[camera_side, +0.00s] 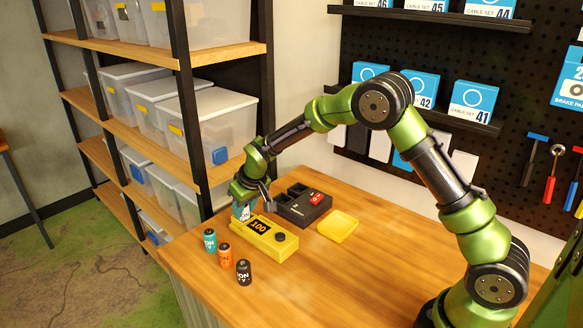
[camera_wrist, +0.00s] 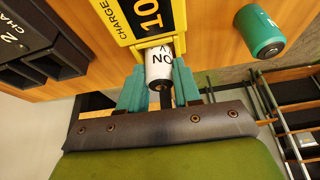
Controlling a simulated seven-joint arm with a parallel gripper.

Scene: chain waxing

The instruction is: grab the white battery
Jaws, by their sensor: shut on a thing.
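A white battery (camera_wrist: 160,68) with black lettering sits between the teal fingers of my gripper (camera_wrist: 158,84) in the wrist view. My gripper is shut on it from both sides. The battery's far end is at the end of the yellow charger (camera_wrist: 152,28); I cannot tell whether it is inside the charger or just in front of it. In the side view my gripper (camera_side: 244,205) is low at the far-left end of the yellow charger (camera_side: 264,240), which reads 100. The battery (camera_side: 243,213) is partly hidden there by the fingers.
Teal (camera_side: 210,240), orange (camera_side: 224,254) and black (camera_side: 243,272) batteries stand in front of the charger on the wooden table (camera_side: 350,280). Shelves with bins stand at left. The table's front middle is clear.

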